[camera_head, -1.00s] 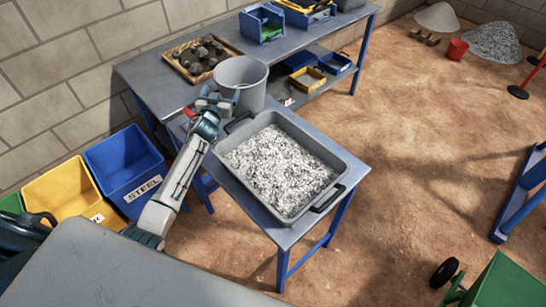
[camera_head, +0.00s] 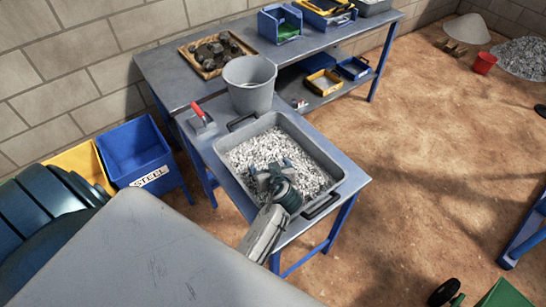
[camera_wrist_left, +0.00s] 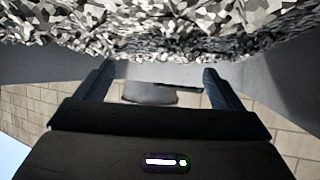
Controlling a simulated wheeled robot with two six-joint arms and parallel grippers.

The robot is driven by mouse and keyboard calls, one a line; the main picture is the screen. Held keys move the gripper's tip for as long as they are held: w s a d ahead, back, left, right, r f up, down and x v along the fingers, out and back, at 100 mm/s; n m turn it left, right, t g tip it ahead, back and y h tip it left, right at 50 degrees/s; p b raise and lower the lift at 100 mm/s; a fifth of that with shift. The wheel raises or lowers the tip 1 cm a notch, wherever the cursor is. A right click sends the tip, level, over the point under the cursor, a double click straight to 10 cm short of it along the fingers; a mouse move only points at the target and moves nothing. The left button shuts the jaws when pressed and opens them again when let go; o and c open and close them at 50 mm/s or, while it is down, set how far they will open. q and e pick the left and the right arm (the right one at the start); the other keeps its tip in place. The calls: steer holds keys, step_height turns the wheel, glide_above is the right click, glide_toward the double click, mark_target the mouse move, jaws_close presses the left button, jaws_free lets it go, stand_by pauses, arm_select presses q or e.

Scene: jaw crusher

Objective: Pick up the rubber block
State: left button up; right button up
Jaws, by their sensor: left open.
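I cannot pick out a rubber block in either view. A grey tray (camera_head: 335,160) full of pale shredded or crushed material (camera_head: 255,150) stands on the small table. Whether the fingertips touch the material is unclear. My right gripper is not in view.
A grey bucket (camera_head: 249,88) stands behind the tray. A red-handled tool (camera_head: 200,115) lies left of it on the table. A wooden tray of dark lumps (camera_head: 190,50) is on the back bench. A blue STEEL bin (camera_head: 135,155) stands left. Open floor lies right.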

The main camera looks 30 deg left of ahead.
mark_target(265, 156)
arm_select(q)
steer(key=p+x, duration=0.3)
steer(key=x, duration=0.2)
steer(key=shift+w+a+p, duration=0.3)
steer(key=shift+w, duration=0.05)
steer(key=shift+x, duration=0.75)
steer(key=shift+f, duration=0.15)
steer(key=shift+d, duration=0.1)
steer(key=c, duration=1)
steer(key=shift+c, duration=0.5)
